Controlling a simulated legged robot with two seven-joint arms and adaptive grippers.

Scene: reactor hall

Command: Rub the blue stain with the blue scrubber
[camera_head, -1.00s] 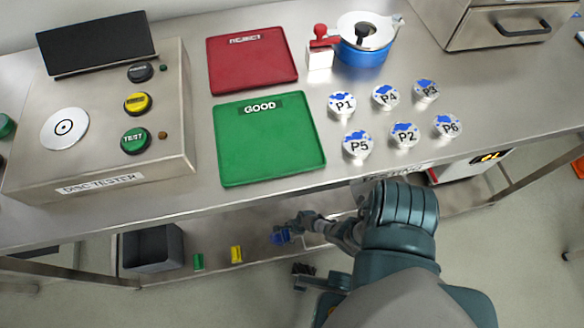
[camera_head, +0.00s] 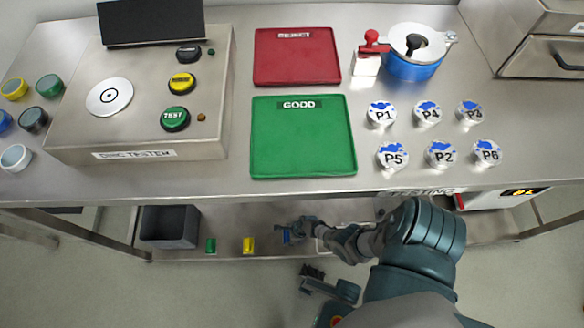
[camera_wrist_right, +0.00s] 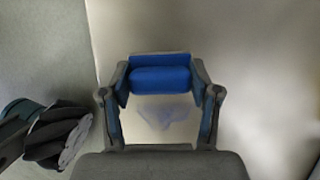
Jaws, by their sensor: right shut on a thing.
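My right gripper (camera_head: 296,231) is shut on the blue scrubber (camera_head: 286,237), low over the shelf under the bench. In the right wrist view the scrubber (camera_wrist_right: 160,74) is a blue block held between both fingers of the gripper (camera_wrist_right: 160,92). A faint blue-grey stain (camera_wrist_right: 168,116) shows on the pale metal surface, seen between the fingers, just nearer than the scrubber. Whether the scrubber touches the surface is unclear. The stain cannot be made out in the head view. My left gripper (camera_head: 312,271) is small and dark below the right one; its opening is unclear.
A green block (camera_head: 210,245), a yellow block (camera_head: 248,245) and a grey bin (camera_head: 170,226) stand on the lower shelf (camera_head: 225,215), left of my right gripper. The bench top (camera_head: 225,185) overhangs this shelf. It carries a disc tester, trays and several labelled discs.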

